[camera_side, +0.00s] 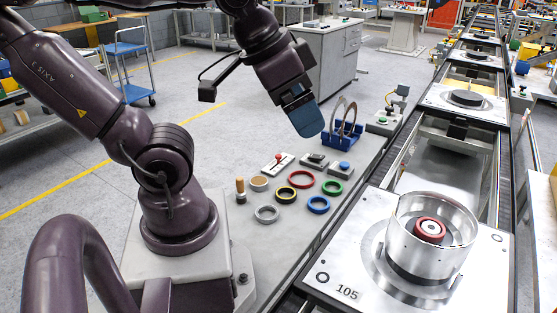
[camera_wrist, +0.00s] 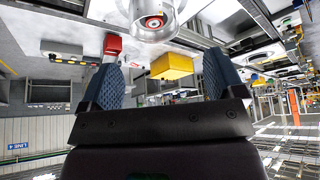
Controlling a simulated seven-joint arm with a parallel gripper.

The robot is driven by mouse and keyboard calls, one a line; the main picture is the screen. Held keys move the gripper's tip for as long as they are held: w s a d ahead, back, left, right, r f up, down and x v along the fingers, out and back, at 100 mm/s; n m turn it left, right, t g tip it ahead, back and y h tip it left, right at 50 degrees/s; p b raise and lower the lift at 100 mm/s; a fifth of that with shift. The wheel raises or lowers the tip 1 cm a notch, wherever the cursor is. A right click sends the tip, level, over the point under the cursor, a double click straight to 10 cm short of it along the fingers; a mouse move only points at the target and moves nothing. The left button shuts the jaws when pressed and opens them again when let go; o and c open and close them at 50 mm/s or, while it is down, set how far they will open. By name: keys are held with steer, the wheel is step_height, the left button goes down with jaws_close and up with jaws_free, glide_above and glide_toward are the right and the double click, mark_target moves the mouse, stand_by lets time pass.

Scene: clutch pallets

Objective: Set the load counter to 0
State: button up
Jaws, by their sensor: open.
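My gripper (camera_side: 308,118) hangs above the far part of the grey bench, near the blue rack. In the wrist view its two blue fingers (camera_wrist: 160,65) stand wide apart with nothing held between them. I cannot tell for sure which device is the load counter, and no digits are readable. A larger grey unit (camera_side: 383,121) stands farther back. My gripper touches none of them.
Coloured rings, including a red ring (camera_side: 301,179) and a blue ring (camera_side: 318,205), lie before the devices. A blue rack (camera_side: 343,142) holds upright rings. A pallet marked 105 (camera_side: 347,292) carries a metal housing (camera_side: 402,238) at right. A yellow box (camera_wrist: 172,66) shows in the wrist view.

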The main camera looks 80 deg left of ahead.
stand_by(0.4)
steer(key=shift+a, duration=0.1)
steer(key=c, duration=0.4)
steer(key=shift+w+a+f+n+g, duration=0.2)
steer(key=shift+a+f+n+g, duration=0.15)
steer(key=shift+a+f, duration=0.2)
steer(key=shift+w+a+f+n+g, duration=0.15)
steer(key=shift+a+f+n+g, duration=0.1)
steer(key=shift+a+f+n, duration=0.2)
steer(key=c, duration=0.4)
steer(key=shift+o, duration=0.2)
steer(key=m+g, duration=0.2)
steer(key=g, duration=0.2)
glide_above(278, 155)
step_height(278, 155, down, 19)
step_height(278, 155, down, 12)
steer(key=shift+r, duration=0.15)
